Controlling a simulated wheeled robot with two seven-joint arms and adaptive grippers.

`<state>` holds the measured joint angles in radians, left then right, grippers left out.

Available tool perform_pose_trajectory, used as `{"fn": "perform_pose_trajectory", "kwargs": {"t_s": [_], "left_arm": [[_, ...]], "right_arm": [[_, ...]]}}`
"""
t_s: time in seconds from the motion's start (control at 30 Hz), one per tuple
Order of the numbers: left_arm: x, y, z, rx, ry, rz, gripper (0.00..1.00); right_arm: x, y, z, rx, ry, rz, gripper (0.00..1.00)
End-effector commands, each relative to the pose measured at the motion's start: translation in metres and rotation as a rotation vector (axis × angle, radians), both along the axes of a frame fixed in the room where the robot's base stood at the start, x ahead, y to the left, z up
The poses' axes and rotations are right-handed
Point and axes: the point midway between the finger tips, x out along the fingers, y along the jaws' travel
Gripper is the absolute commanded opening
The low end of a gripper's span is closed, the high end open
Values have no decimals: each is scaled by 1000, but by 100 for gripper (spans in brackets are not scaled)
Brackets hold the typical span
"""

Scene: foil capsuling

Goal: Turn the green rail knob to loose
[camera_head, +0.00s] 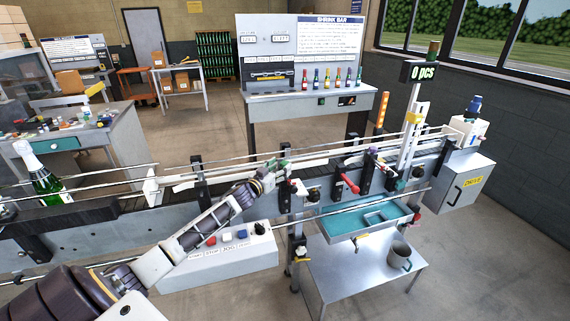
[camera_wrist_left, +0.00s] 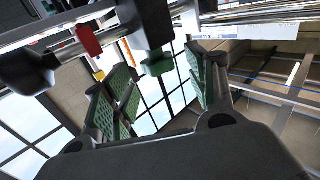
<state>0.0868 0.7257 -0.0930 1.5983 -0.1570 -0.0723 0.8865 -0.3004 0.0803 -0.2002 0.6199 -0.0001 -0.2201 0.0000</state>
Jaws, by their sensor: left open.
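The green rail knob (camera_wrist_left: 158,62) shows in the left wrist view under a dark rail bracket. It lies ahead of and between the two fingers of my left gripper (camera_wrist_left: 160,78). The fingers are spread, with green ribbed pads, and I see no contact with the knob. In the head view my left gripper (camera_head: 279,171) is at the conveyor's front rail. Green shows at its fingertips there, but I cannot tell knob from pads. My right gripper is not in view.
A red knob (camera_wrist_left: 88,40) sits beside the green one in the wrist view. Rail rods and brackets (camera_head: 199,172) crowd the conveyor. Below are a button box (camera_head: 222,262), a teal tray (camera_head: 340,224) and a mug (camera_head: 399,255). A green bottle (camera_head: 42,178) stands at left.

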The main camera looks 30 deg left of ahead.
Motion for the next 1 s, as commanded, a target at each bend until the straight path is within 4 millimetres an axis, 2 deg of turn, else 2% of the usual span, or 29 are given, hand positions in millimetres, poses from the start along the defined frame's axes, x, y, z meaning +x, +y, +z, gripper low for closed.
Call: {"fn": "perform_pose_trajectory", "kwargs": {"t_s": [0.6, 1.0], "left_arm": [[35, -2, 1, 0, -1, -1, 57], [41, -2, 0, 0, 0, -1, 57]], "right_arm": [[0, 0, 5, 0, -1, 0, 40], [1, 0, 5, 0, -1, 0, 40]]}}
